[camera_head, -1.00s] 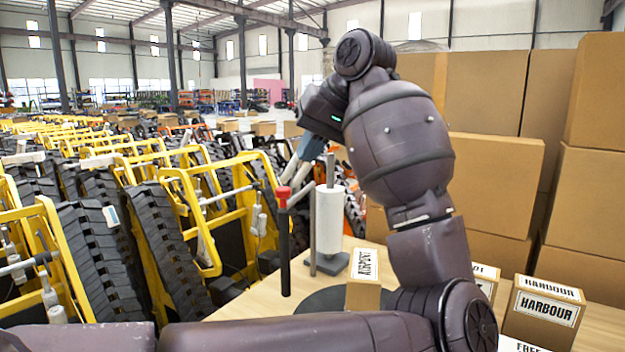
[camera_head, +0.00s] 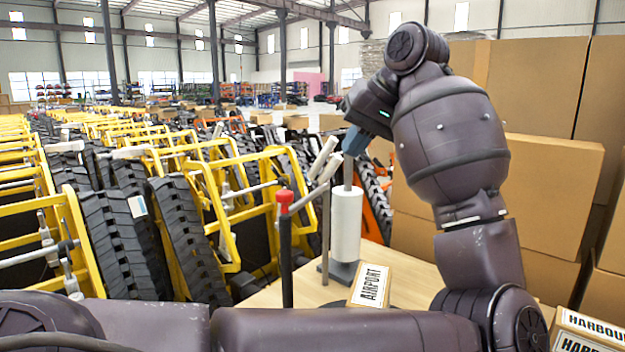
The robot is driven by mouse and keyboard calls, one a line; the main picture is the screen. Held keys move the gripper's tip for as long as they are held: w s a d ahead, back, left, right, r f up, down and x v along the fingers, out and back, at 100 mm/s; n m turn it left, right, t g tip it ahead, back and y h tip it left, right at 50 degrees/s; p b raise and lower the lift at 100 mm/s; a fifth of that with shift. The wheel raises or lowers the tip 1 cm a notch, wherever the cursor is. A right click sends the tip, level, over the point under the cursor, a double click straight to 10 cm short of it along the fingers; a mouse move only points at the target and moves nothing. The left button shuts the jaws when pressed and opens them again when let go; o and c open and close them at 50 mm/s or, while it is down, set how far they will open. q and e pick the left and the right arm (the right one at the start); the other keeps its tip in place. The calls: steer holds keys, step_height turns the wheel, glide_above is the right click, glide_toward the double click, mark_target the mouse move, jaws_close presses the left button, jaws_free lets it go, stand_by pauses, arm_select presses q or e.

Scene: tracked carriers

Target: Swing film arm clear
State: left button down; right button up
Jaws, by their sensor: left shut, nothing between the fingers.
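A black upright post with a red knob (camera_head: 286,200) stands at the wooden table's left edge; I cannot tell whether it belongs to the film arm. Just right of it, a white film roll (camera_head: 346,225) stands upright on a grey base with a thin grey rod beside it. A pale bar runs from the fingers towards the knob; contact cannot be told. My left arm hides part of the table. My right gripper is not in view.
A box marked AIRPORT (camera_head: 370,286) is on the wooden table (camera_head: 410,270) by the roll. HARBOUR boxes (camera_head: 592,330) show at lower right. Large cardboard boxes (camera_head: 555,185) stack behind my arm. Rows of yellow tracked carriers (camera_head: 215,205) crowd the left.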

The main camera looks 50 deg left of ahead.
arm_select(q)
steer(key=s+a+f, duration=0.4)
steer(key=a+f, duration=0.4)
steer(key=shift+f+p, duration=0.3)
steer(key=shift+f, duration=0.05)
steer(key=shift+a, duration=0.1)
steer(key=shift+a, duration=0.15)
